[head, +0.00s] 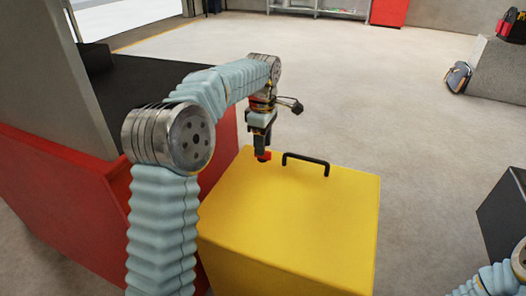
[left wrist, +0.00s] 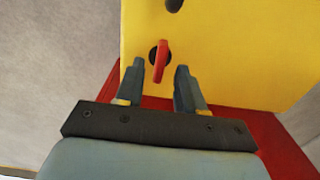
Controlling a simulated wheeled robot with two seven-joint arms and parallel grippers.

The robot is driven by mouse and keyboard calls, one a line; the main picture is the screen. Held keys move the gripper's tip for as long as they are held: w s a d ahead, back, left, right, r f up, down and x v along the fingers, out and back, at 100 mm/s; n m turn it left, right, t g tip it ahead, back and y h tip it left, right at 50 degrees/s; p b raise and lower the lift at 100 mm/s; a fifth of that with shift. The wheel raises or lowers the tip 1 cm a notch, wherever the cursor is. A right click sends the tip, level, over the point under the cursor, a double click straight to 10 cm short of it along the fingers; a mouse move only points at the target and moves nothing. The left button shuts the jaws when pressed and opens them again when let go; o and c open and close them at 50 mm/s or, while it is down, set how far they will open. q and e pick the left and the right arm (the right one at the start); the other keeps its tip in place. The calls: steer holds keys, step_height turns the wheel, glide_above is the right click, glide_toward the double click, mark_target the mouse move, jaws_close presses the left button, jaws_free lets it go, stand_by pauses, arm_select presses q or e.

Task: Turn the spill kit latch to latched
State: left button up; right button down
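The spill kit is a yellow box (head: 300,215) with a black bar handle on its top. Its latch is a small red knob on a dark round base; in the left wrist view the latch (left wrist: 161,63) lies just beyond and between my fingertips. In the head view the red latch (head: 264,156) shows at the box's top left edge, right under my gripper. My left gripper (head: 262,148) points down at it; in the left wrist view its two fingers (left wrist: 160,70) are apart, with no contact visible. My right gripper is out of view; only part of that arm shows.
The black handle (head: 306,162) stands up close to the right of my left gripper. A red base with a dark top (head: 60,190) stands left of the box. A dark box (head: 505,215) is at the right edge.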

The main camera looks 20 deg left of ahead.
arm_select(q)
steer(key=shift+f, duration=1.15)
jaws_close()
